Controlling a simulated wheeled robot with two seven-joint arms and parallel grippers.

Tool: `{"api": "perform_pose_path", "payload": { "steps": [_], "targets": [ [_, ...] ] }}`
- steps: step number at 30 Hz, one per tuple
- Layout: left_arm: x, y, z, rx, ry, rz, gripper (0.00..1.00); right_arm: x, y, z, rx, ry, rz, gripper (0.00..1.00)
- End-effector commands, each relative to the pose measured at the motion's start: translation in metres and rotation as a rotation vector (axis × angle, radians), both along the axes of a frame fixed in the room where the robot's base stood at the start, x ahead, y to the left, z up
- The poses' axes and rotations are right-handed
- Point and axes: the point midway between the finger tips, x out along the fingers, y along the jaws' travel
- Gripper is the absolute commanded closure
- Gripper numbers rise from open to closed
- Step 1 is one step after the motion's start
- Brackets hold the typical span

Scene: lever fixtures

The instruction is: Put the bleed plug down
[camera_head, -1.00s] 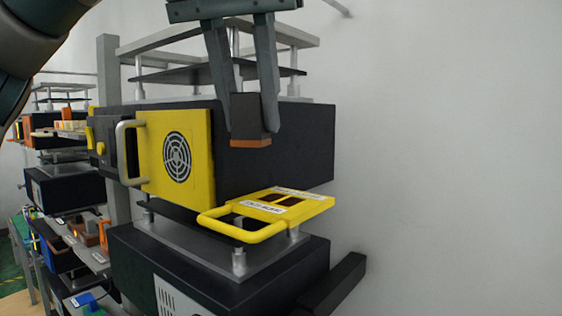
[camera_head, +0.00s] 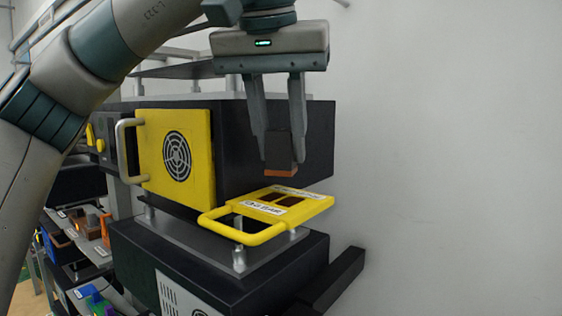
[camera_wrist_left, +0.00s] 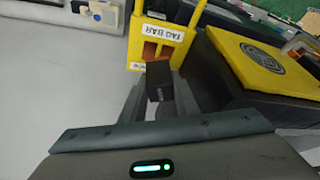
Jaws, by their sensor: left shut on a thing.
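The bleed plug (camera_head: 278,147) is a dark block with an orange-brown lower end. My left gripper (camera_head: 279,160) points down and is shut on it, holding it upright above a yellow handled plate (camera_head: 318,206). The plate has dark slots and white labels. In the left wrist view the plug (camera_wrist_left: 159,82) shows between the fingers, and the yellow plate (camera_wrist_left: 178,33) with a "TAG BAR" label lies beyond it. The plug appears apart from the plate. My right gripper is not in view.
A black box with a yellow vented door (camera_head: 190,140) and a grey handle (camera_head: 124,150) stands beside the plug. A lower dark box (camera_head: 215,275) is under the plate. A plain wall (camera_head: 450,150) fills the right. Shelves with small coloured items stand at lower left.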

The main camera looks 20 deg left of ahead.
Motion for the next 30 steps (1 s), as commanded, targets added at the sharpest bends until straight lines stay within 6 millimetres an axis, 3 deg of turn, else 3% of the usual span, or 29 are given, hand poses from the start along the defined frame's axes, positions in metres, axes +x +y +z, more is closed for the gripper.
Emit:
{"api": "perform_pose_path", "payload": {
  "steps": [10,25,26,27,30],
  "targets": [
    [0.0,0.0,-0.031,0.0,0.001,-0.001,0.95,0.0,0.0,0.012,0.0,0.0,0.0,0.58],
    [0.0,0.0,-0.038,0.0,0.0,0.0,0.95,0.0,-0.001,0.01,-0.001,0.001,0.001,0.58],
    [0.0,0.0,-0.037,0.0,-0.001,0.0,0.65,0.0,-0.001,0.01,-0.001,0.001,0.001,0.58],
    [0.0,0.0,-0.037,0.0,0.0,0.0,0.55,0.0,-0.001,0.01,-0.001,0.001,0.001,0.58],
    [0.0,0.0,-0.037,0.0,0.0,0.0,0.53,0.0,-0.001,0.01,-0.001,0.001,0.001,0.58]
  ]
}}
